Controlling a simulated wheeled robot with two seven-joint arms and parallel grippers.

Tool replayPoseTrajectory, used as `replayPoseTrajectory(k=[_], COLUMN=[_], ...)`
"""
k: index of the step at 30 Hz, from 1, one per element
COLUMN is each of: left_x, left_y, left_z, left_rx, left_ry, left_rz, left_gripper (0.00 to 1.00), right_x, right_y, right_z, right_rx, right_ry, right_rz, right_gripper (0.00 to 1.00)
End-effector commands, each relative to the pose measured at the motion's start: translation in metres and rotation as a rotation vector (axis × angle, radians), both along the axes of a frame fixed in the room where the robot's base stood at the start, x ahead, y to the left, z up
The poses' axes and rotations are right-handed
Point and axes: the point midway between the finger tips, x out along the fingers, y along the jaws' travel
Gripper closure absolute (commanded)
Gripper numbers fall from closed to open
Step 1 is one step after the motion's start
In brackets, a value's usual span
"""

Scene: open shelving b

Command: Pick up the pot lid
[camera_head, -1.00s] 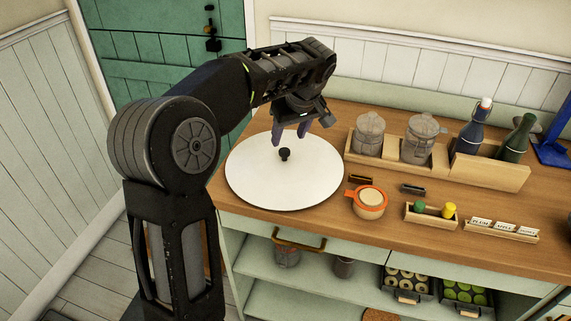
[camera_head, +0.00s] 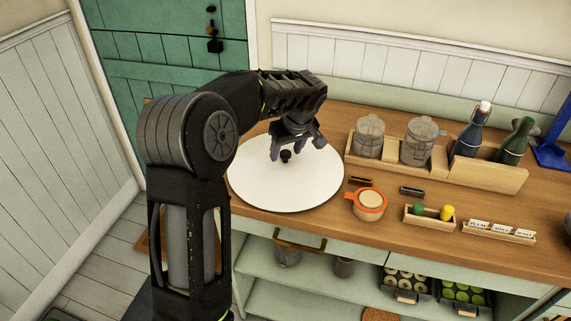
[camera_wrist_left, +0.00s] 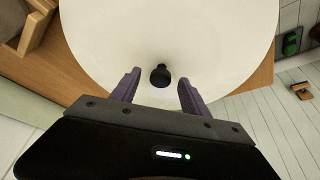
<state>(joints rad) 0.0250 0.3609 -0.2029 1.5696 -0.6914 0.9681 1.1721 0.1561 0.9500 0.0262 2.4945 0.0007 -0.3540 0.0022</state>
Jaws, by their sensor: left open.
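The pot lid (camera_head: 285,187) is a large flat white disc with a small black knob (camera_head: 286,156) at its middle. It lies on the left end of the wooden counter. My left gripper (camera_head: 296,150) is above the lid, close to the knob. In the left wrist view the lid (camera_wrist_left: 165,30) fills the upper middle. There the knob (camera_wrist_left: 160,75) appears between and slightly beyond the two purple fingertips of my left gripper (camera_wrist_left: 160,82). The fingers are apart and hold nothing. My right gripper is not in view.
Behind and right on the counter (camera_head: 320,232) stands a wooden tray (camera_head: 490,172) with glass jars and bottles. Open shelves lie below.

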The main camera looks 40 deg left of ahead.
Motion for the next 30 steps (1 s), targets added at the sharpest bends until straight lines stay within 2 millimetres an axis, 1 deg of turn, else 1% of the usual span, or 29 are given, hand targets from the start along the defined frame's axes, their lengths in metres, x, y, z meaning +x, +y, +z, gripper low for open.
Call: replayPoseTrajectory(k=[16,17,30], left_x=[-0.0001,-0.0001,-0.0001], left_y=[0.0000,0.0000,0.0000], left_z=[0.0000,0.0000,0.0000], left_rx=[0.000,0.000,0.000], left_ry=[0.000,0.000,0.000], left_rz=[0.000,0.000,0.000], left_gripper=[0.46,0.48,0.84], right_x=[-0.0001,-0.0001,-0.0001], right_y=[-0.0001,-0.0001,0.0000], right_z=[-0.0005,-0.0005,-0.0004], right_rx=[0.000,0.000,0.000], right_ry=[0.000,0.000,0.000], right_rz=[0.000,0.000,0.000], right_gripper=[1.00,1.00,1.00])
